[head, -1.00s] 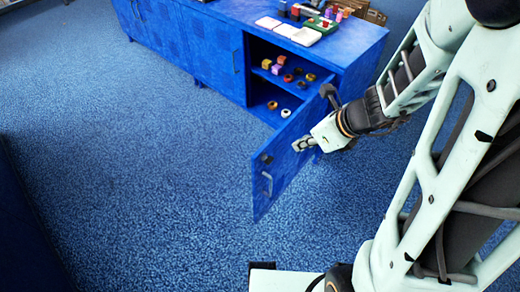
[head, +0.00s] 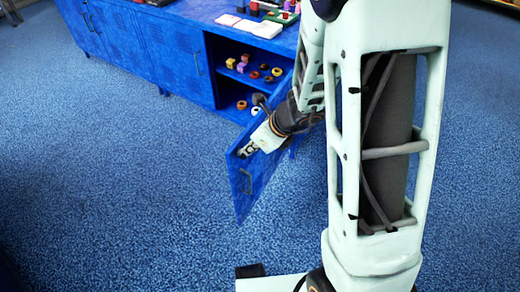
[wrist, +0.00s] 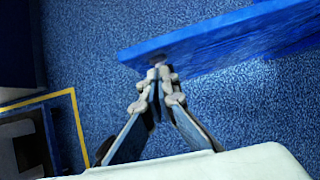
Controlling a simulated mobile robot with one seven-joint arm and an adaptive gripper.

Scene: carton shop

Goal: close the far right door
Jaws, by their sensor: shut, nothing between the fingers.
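The far right door (head: 244,190) of the blue cabinet (head: 176,62) stands wide open, swung out from the cabinet's right end. A dark handle shows on its face. My gripper (head: 246,151) is shut and empty, close to the door's top edge in the head view. In the wrist view my gripper (wrist: 157,72) has its fingertips together at the door's edge (wrist: 200,48); I cannot tell whether they touch it. My arm hides part of the door and its hinge side.
The open compartment (head: 236,82) holds several small yellow, purple, red and dark items on a shelf and its floor. White trays (head: 258,27) and small objects stand on the cabinet top. The blue carpet (head: 120,190) left of the door is clear.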

